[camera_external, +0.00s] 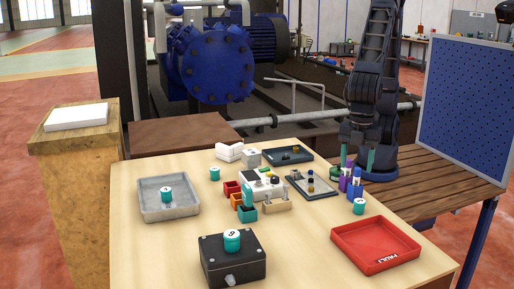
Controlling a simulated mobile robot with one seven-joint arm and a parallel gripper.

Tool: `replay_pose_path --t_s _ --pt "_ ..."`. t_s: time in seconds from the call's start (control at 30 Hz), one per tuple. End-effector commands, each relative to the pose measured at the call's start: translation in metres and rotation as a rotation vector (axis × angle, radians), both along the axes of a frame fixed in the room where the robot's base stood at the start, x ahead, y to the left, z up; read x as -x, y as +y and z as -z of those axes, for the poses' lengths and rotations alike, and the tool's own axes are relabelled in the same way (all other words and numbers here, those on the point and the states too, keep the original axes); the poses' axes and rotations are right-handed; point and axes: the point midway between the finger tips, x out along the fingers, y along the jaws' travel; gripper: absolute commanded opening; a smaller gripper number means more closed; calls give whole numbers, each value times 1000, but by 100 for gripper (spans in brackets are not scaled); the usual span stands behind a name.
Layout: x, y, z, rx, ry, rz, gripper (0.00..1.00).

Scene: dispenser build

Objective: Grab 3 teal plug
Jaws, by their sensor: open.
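Several teal plugs with white, numbered tops stand upright. One (165,195) is in the grey tray (152,213) at left. One (214,174) is on the table behind the small bins. A larger-looking one (232,241) is on the dark box (222,270) in front, its mark looking like a 6 or 9. One (359,206) is at right, near the red tray. The other numbers are too small to read surely. My gripper (358,158) is open, with teal fingers pointing down, at the table's back right, over or behind purple and blue bottles (350,186). I see nothing held.
A white device with buttons (262,184) stands mid-table, with small red, orange, green and teal bins (247,213) beside it. Dark trays (288,156) lie behind. The red tray (350,250) is front right. A blue perforated panel (467,105) stands right of my arm.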

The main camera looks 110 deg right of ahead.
Motion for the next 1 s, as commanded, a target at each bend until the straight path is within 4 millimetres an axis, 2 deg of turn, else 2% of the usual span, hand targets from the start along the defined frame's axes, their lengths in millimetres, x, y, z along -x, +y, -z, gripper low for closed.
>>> replay_pose_path --t_s 0.03,0.1,0.23,0.6,0.83,1.0 --pt "2 11 7 6 8 -18 58" --pt "5 20 13 11 14 -34 58" --pt "7 29 21 16 21 -48 58" --pt "7 29 67 17 22 -48 58" --pt "8 28 80 16 21 -48 58" --pt "10 25 103 17 21 -48 58"
